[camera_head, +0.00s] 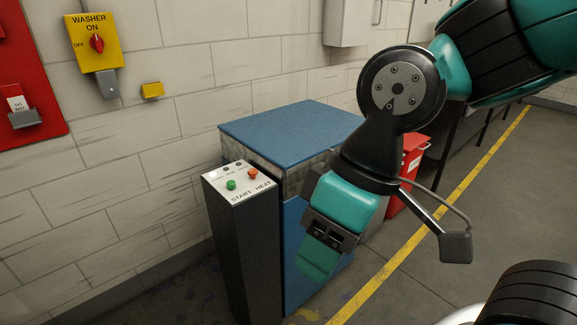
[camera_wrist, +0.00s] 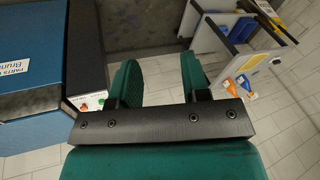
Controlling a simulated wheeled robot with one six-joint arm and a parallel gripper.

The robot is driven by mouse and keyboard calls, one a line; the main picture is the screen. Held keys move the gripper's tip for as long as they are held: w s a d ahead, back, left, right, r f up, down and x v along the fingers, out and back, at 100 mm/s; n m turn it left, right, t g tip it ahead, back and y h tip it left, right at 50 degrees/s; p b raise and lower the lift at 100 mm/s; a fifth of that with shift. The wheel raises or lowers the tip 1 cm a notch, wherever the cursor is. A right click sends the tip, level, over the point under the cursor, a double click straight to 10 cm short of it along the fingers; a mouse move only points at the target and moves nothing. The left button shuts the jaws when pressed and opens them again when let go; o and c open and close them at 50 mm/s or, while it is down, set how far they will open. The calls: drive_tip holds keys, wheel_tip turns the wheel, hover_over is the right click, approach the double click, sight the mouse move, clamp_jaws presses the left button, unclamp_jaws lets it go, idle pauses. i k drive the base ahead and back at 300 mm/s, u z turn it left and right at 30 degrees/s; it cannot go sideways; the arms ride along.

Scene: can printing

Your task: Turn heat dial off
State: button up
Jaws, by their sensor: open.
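The heat dial (camera_head: 252,174) is a small orange-red knob on the white sloped top of a dark pedestal (camera_head: 240,245), by the printed word HEAT. A green START button (camera_head: 231,184) sits to its left. In the wrist view the red dial (camera_wrist: 101,103) and the green button (camera_wrist: 83,107) show small at the left, beside the gripper; the dial's setting is too small to read. My gripper (camera_head: 318,262) hangs to the right of the pedestal, apart from the dial. In the wrist view its two green fingers (camera_wrist: 158,72) are spread, with nothing between them.
A blue machine (camera_head: 290,130) stands right behind the pedestal. A yellow WASHER ON box (camera_head: 97,45) with a red switch is on the wall at upper left. A red bin (camera_head: 412,165) stands behind my arm. Open floor with a yellow line (camera_head: 400,255) lies to the right.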

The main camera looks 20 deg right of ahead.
sight(252, 172)
drive_tip(key=z, duration=0.05)
drive_tip(key=i, duration=0.95)
drive_tip(key=u, duration=0.05)
